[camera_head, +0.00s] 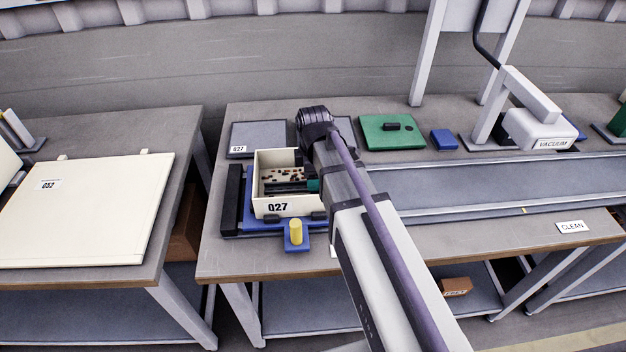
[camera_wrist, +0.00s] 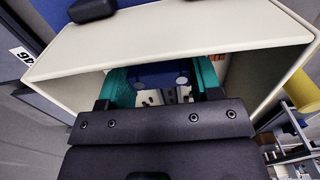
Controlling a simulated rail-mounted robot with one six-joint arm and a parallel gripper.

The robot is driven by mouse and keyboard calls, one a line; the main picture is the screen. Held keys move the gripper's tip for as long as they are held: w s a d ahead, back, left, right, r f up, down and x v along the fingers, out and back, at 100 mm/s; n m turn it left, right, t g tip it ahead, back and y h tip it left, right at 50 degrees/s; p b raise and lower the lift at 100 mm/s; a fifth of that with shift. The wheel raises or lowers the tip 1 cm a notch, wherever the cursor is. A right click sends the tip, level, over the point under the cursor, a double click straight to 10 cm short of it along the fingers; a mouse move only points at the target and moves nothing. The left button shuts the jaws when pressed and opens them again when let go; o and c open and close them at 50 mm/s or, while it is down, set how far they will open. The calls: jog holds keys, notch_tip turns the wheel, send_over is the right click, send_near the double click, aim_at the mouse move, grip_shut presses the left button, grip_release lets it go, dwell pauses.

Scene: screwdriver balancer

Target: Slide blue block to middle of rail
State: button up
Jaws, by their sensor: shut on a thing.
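My gripper (camera_wrist: 162,85) has teal fingers on a dark body and sits inside the opening of the cream bin marked 027 (camera_wrist: 180,35). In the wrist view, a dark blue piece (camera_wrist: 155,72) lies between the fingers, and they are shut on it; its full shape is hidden. In the head view, the bin (camera_head: 284,205) stands on a blue base (camera_head: 240,226), with my arm over its right side. A small blue block (camera_head: 442,139) lies at the back of the table. The grey rail (camera_head: 500,186) runs to the right, partly behind my arm.
A yellow knob on a blue plate (camera_head: 296,235) stands in front of the bin. A green board (camera_head: 391,132) and a vacuum unit (camera_head: 540,130) stand at the back. A CLEAN label (camera_head: 573,227) lies on the front table edge. Another table (camera_head: 80,205) stands at left.

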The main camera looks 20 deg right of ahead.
aim_at(295, 186)
jog(key=shift+w+a, duration=0.25)
jog(key=shift+a, duration=1)
jog(key=shift+w+a, duration=0.15)
jog(key=shift+a, duration=0.55)
jog(key=shift+w+a, duration=0.1)
jog(key=shift+a, duration=0.55)
dwell(2.7)
dwell(0.4)
jog(key=o, duration=1)
jog(key=shift+r, duration=0.15)
jog(key=shift+d+r+p, duration=0.1)
jog(key=shift+r+p, duration=0.75)
jog(key=shift+p, duration=0.15)
jog(key=shift+r, duration=0.1)
